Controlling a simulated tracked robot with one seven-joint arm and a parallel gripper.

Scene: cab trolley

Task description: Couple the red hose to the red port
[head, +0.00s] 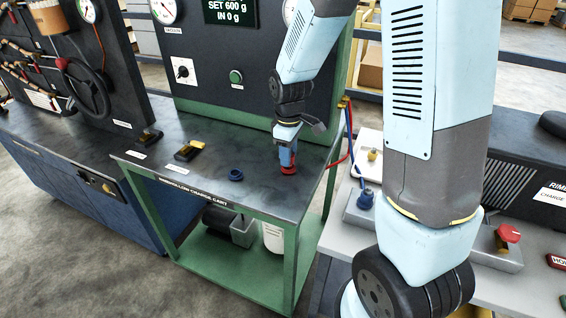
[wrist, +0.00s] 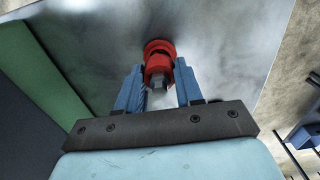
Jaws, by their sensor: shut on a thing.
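My gripper (head: 287,156) points down over the cart's dark top and is shut on a red coupler (head: 288,170). In the wrist view, the blue fingers of my gripper (wrist: 159,76) stand on either side of the red coupler (wrist: 158,50), which has a wide round flange and a grey middle piece. The coupler is at or just above the cart top; I cannot tell if it touches. A thin red hose (head: 347,140) hangs at the cart's right edge; its link to the coupler is unclear. I cannot make out the red port for certain.
A blue ring-shaped fitting (head: 236,175) sits on the cart top (head: 215,150). Right of the cart, a blue fitting (head: 366,198) and a red knob (head: 508,233) stand on grey blocks. A gauge panel (head: 235,60) rises behind the cart.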

